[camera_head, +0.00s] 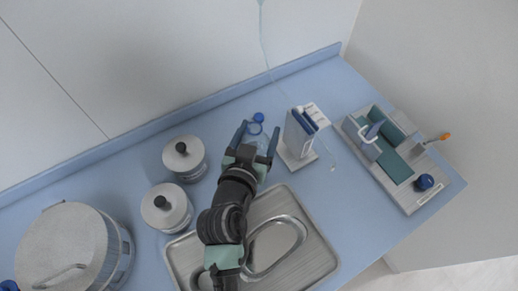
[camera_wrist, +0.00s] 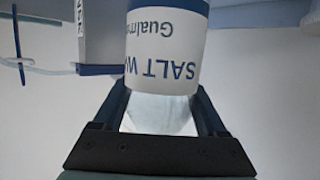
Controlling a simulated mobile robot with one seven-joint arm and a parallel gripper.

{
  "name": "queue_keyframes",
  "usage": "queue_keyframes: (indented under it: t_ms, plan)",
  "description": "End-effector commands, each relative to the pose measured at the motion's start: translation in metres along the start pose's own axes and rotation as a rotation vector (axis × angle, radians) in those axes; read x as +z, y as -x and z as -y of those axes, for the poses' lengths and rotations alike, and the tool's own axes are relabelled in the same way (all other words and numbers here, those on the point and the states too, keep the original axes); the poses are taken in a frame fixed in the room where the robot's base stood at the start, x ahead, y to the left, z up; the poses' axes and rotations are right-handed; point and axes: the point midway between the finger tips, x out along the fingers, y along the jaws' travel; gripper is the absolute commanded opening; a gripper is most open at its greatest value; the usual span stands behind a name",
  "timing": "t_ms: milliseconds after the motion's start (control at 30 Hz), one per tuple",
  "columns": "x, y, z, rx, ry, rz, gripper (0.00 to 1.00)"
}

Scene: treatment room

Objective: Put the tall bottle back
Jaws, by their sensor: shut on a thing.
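The tall bottle (camera_head: 258,118) is clear with a blue cap and stands between my gripper's fingers near the back of the blue counter. In the wrist view its white label (camera_wrist: 165,45) with a blue band reads "SALT W…" upside down, and its clear lower part (camera_wrist: 160,112) sits between the fingers. My gripper (camera_head: 257,138) is shut on the bottle; its dark fingers show on both sides in the wrist view (camera_wrist: 160,105). I cannot tell whether the bottle's base touches the counter.
A white and blue holder (camera_head: 297,140) stands close to the right of the bottle. Two steel-lidded jars (camera_head: 184,158) (camera_head: 166,207) stand to the left. A steel tray (camera_head: 318,268) with a kidney dish lies in front. A grey tray (camera_head: 408,197) is at right, a large drum (camera_head: 65,245) at left.

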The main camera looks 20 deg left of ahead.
Motion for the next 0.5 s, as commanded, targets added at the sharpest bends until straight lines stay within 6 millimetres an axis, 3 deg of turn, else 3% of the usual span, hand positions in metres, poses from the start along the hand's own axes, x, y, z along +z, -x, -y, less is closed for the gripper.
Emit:
queue_keyframes:
  t_ms: [100, 500]
  plan:
    - [0.018, -0.006, 0.001, -0.002, 0.001, -0.001, 0.04]
    - [0.059, -0.019, 0.001, -0.001, 0.001, -0.003, 0.04]
